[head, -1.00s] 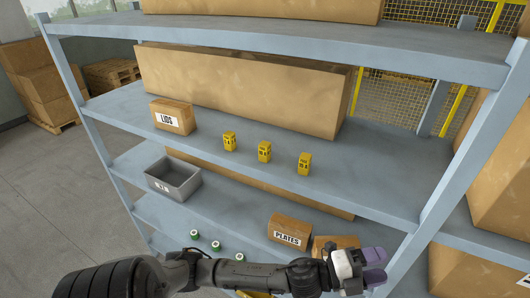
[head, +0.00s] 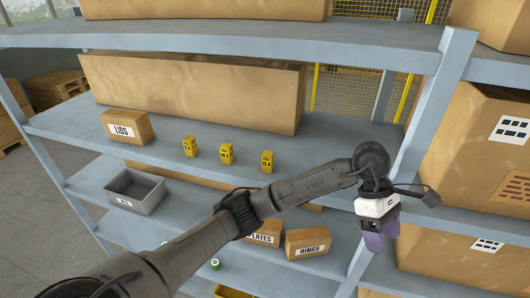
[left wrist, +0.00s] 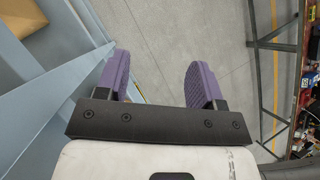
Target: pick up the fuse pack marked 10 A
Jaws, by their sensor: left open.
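Three small yellow packs stand in a row on the upper of the shelves in the head view: a left one (head: 190,147), a middle one (head: 226,154) and a right one (head: 267,161). Their dark markings are too small to read, so I cannot tell which is marked 10 A. My left gripper (head: 379,240), with purple fingers, hangs at the right near the rack's upright, well right of the packs and lower in the picture. It is open and empty; in the left wrist view its fingers (left wrist: 158,75) are apart over grey floor. My right gripper is not in view.
A LIDS box (head: 125,127) stands left of the packs, and a long carton (head: 200,90) behind them. Below are a grey bin (head: 136,192), a PLATES box (head: 262,237) and a RINGS box (head: 308,243). The rack's upright (head: 425,130) stands near my gripper.

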